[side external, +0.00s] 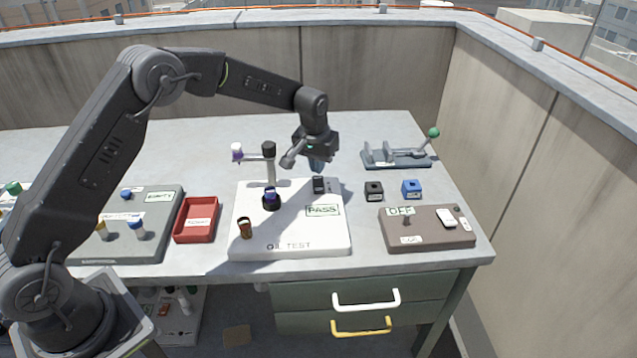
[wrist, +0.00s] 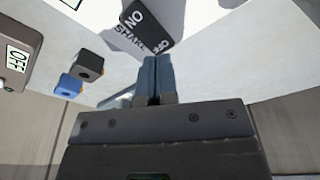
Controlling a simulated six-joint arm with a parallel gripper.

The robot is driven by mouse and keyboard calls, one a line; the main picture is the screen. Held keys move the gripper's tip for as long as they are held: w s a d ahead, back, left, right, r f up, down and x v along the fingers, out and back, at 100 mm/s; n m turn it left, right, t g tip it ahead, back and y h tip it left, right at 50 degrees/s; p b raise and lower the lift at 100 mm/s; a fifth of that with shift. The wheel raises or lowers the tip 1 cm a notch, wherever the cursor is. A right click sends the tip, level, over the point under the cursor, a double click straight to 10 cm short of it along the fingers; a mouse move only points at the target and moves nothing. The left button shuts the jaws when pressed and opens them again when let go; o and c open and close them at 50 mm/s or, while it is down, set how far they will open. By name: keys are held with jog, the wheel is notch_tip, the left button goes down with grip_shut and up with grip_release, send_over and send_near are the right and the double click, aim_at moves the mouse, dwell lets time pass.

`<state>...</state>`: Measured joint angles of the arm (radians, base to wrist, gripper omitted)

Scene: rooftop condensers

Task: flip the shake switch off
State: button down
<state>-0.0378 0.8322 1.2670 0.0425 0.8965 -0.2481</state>
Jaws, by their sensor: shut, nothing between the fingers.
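The shake switch (wrist: 146,27) is a dark block with white lettering, SHAKE among it, in the wrist view. In the side view it is the small black block (side external: 319,184) near the back right of the white OIL TEST board (side external: 290,238). Which way it is set I cannot tell. My gripper (side external: 317,166) is shut and empty, pointing down just above and behind the switch. In the wrist view its blue-grey fingertips (wrist: 153,62) lie at the lettered end of the switch; whether they touch it is unclear.
A stand with a purple-capped vial (side external: 237,152) is left of my gripper. A black block (side external: 374,191), a blue block (side external: 411,189) and a brown box with an OFF label (side external: 427,236) are to the right. A clamp with a green knob (side external: 397,156) is behind.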

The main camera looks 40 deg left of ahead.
aim_at(317, 179)
jog(key=shift+f, duration=1.35)
dwell(1.1)
jog(key=shift+r, duration=3.6)
